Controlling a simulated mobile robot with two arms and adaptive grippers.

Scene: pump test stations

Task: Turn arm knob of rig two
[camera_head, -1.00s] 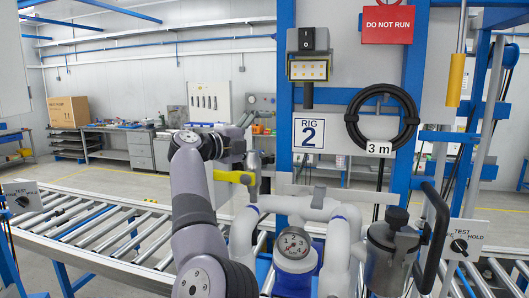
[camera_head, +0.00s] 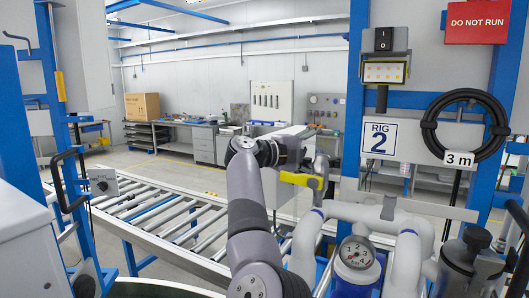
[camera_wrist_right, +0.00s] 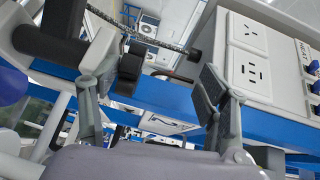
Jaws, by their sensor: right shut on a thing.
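Rig two shows by its "RIG 2" sign (camera_head: 379,138) on a blue post, with pale pipes and a round gauge (camera_head: 356,252) below. No knob is clearly marked as its arm knob in the head view. My right gripper (camera_head: 296,150) is beside the upper end of a yellow lever (camera_head: 303,180), left of the pipes. In the right wrist view, its fingers (camera_wrist_right: 150,85) stand apart, with a black knob (camera_wrist_right: 130,68) near the left finger. What they hold cannot be made out. My left gripper is out of view.
A black knob on a "TEST" plate (camera_head: 103,183) stands at the left, beside a white cabinet (camera_head: 22,150). A roller conveyor (camera_head: 165,215) runs behind my arm. A coiled black hose (camera_head: 466,125) and a red "DO NOT RUN" sign (camera_head: 477,22) are at the right.

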